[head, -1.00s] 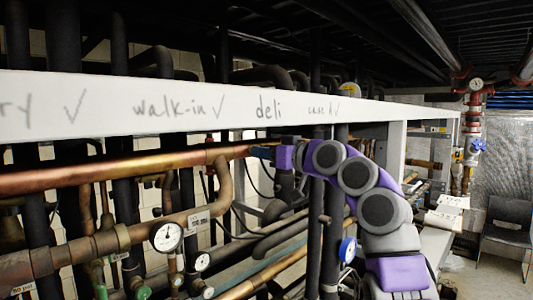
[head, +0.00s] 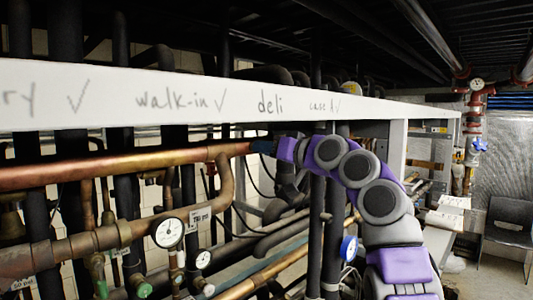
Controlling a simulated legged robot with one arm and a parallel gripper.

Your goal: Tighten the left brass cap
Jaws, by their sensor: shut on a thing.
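My gripper (head: 261,147) is at the right end of the long copper pipe (head: 110,168), just under the white beam. Its small dark fingers point left and are shut around the brass-coloured pipe end. The left brass cap appears to be between the fingers, but they hide most of it. I cannot make out its edges or how tightly it sits. My purple and grey arm comes in from the lower right.
The white beam (head: 170,97) with handwritten labels crosses just above my gripper. Black vertical pipes (head: 317,225) stand close by my arm. A white gauge (head: 168,233), a blue-rimmed gauge (head: 348,249) and lower pipes are below. A chair (head: 509,230) stands at far right.

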